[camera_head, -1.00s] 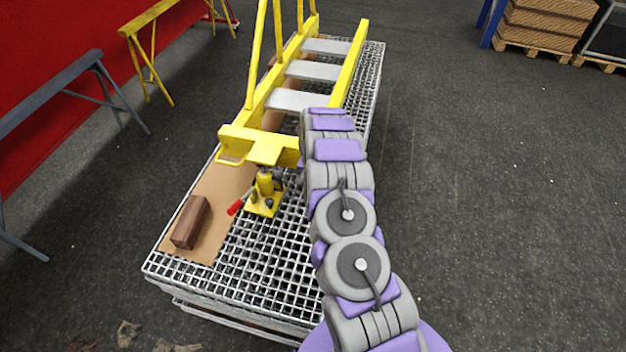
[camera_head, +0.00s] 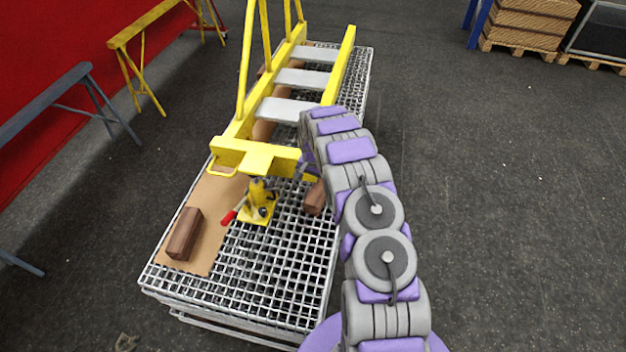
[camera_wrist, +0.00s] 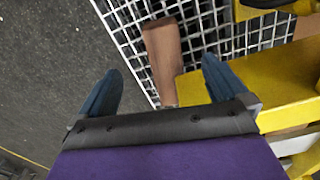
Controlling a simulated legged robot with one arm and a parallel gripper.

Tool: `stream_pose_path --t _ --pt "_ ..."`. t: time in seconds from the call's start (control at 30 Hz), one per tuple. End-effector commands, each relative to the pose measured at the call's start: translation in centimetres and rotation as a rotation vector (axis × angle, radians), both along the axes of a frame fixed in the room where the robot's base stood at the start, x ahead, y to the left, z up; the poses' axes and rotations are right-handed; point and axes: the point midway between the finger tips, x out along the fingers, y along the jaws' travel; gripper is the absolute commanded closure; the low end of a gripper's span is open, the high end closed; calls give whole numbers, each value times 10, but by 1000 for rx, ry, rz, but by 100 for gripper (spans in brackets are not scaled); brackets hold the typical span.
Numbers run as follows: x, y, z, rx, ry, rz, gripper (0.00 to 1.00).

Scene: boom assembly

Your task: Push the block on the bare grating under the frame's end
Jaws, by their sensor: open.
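A brown wooden block (camera_head: 315,198) lies on the bare grating (camera_head: 280,262), right of the yellow jack (camera_head: 259,200) and near the grating's right edge. My arm partly hides it in the head view. In the wrist view the block (camera_wrist: 163,55) lies beyond and between my open fingers, its near end beside the yellow frame. My gripper (camera_wrist: 163,82) is open and empty, with one blue finger on each side. The yellow frame's end (camera_head: 256,157) is a crossbar above the jack; it shows at the right in the wrist view (camera_wrist: 275,102).
A second brown block (camera_head: 185,233) stands on a brown board (camera_head: 210,215) at the grating's left. A red handle (camera_head: 229,217) sticks out left from the jack. The grating's front part is clear. Dark floor lies to the right.

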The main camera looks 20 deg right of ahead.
Motion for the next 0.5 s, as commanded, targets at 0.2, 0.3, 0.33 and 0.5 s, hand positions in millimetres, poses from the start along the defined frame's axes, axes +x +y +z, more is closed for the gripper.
stream_pose_path --t 0.2,0.3,0.33,0.5 --pt "0 1 -6 -1 1 1 0" --pt "0 0 -18 1 2 1 0" --pt "-1 0 -23 1 3 1 0" --pt "-2 0 -55 4 6 2 0"
